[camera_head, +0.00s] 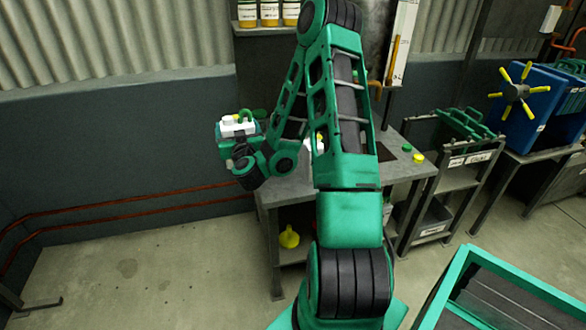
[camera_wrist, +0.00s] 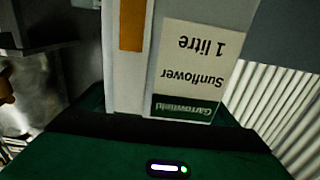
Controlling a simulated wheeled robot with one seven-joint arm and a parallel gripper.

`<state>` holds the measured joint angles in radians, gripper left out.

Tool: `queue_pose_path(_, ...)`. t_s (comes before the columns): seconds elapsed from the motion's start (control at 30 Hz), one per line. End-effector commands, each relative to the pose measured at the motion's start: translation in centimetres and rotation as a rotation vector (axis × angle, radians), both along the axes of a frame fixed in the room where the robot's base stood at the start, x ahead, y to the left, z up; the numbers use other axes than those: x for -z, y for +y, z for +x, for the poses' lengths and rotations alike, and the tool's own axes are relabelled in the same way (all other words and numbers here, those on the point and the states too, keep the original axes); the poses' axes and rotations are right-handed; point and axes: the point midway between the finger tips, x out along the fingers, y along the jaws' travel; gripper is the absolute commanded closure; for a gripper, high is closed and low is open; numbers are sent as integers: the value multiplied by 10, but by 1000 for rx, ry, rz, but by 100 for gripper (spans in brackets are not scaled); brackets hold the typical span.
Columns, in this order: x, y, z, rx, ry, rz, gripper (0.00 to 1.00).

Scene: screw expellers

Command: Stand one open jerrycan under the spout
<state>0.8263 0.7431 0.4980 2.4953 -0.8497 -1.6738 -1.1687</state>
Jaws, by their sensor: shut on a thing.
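My gripper (camera_head: 238,138) is at the left end of the bench, raised above it, and shut on a white jerrycan (camera_head: 236,124). In the wrist view the jerrycan (camera_wrist: 125,80) fills the middle, with an amber stripe and a label reading "Sunflower 1 litre", upside down in that picture. Its mouth is not clear, so I cannot tell whether it is open. An orange-brown fitting (camera_head: 376,88) shows on the dark press behind my arm; I cannot tell whether it is the spout. Another white item (camera_head: 312,147) on the bench is mostly hidden by my arm.
The grey bench (camera_head: 392,172) has a green cap (camera_head: 407,147) and yellow cap (camera_head: 418,159) at right. Filled bottles (camera_head: 269,13) stand on a high shelf. A yellow funnel (camera_head: 289,237) sits below the bench. A rack (camera_head: 462,180) and blue press (camera_head: 535,100) stand right.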

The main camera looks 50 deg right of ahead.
Motion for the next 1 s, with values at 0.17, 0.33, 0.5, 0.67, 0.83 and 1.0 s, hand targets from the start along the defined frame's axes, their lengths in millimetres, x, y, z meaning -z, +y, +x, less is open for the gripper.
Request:
queue_pose_path(0.17, -11, -15, -6, 21, -1, -4, 61)
queue_pose_path(0.33, 2, -39, -6, 25, 1, -7, 61)
queue_pose_path(0.5, 15, -62, -6, 24, 0, -8, 61)
queue_pose_path(0.67, 26, -76, -5, 21, -1, -8, 61)
queue_pose_path(0.83, 37, -91, -4, 18, 1, -6, 61)
queue_pose_path(1.0, 46, -106, -4, 20, 0, -6, 61)
